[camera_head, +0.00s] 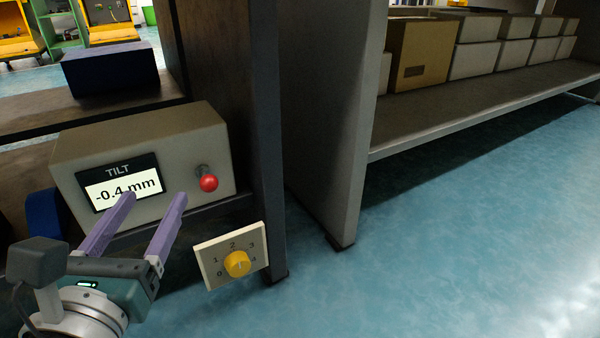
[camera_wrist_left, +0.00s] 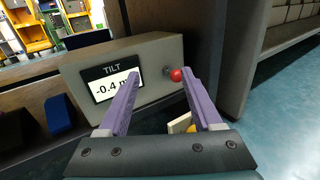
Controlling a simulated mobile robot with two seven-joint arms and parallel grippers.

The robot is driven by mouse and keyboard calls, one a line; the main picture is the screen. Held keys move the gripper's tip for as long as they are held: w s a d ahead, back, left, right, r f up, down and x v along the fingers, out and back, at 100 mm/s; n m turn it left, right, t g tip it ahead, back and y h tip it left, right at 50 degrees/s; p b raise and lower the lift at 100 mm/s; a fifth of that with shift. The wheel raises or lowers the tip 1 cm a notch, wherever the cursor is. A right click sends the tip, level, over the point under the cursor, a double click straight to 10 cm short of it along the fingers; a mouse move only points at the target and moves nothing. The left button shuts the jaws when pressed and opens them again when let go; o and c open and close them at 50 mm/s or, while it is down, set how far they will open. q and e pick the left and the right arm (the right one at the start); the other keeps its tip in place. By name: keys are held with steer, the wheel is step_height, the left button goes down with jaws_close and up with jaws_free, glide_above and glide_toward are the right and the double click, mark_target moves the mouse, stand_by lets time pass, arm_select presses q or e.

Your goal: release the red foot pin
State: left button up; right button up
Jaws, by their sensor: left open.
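The red foot pin is a red ball on a short dark stem (camera_head: 208,183) on the front of a grey box (camera_head: 140,150). The box has a display (camera_head: 122,185) reading "TILT -0.4 mm". My left gripper (camera_head: 155,198) is open, with two purple fingers and nothing between them. It is in front of the box, below and left of the red ball in the head view. My right gripper is not in view.
A cream dial plate with a yellow knob (camera_head: 237,262) sits below the box, marked with numbers. A dark upright post (camera_head: 262,130) stands right of the box. A shelf with cartons (camera_head: 422,55) is at the back right. The blue floor (camera_head: 450,240) is clear.

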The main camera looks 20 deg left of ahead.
mark_target(206, 189)
arm_select(q)
step_height(206, 189, down, 6)
steer(key=w+d+m+h+b, duration=0.1)
steer(key=w+d+m+b, duration=0.1)
steer(key=b, duration=0.1)
steer(key=b+x, duration=0.1)
steer(key=x, duration=0.2)
steer(key=b+x, duration=0.1)
steer(key=x, duration=0.2)
steer(key=b+x, duration=0.1)
steer(key=x, duration=0.3)
steer(key=shift+a+r, duration=0.1)
steer(key=shift+r, duration=0.3)
steer(key=shift+s, duration=0.1)
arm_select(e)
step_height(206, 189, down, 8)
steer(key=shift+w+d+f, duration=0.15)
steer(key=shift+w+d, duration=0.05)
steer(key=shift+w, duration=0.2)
arm_select(q)
jaws_close()
